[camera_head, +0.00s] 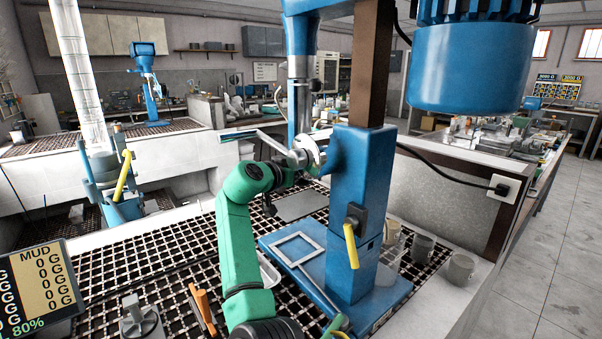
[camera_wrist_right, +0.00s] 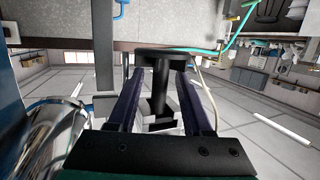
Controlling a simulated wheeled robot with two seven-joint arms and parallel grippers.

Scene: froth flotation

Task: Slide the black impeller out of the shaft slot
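The black impeller appears in the right wrist view as a dark piece (camera_wrist_right: 159,92) with a wide flat end and a narrower stem. It lies between the two fingers of my right gripper (camera_wrist_right: 160,75). The fingers are well apart, with gaps beside the stem. The flat end reaches across their tips, and I cannot tell whether they press on it. In the head view my green right arm reaches up to the blue column, and its gripper is hidden there. I cannot make out the shaft slot. My left gripper is not in view.
The blue flotation machine (camera_head: 353,205) stands on a blue base, with a blue motor housing (camera_head: 468,68) overhead at the right. Grey mugs (camera_head: 460,268) stand right of it. A white square frame (camera_head: 297,248) lies on the base. A display (camera_head: 40,285) is at lower left.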

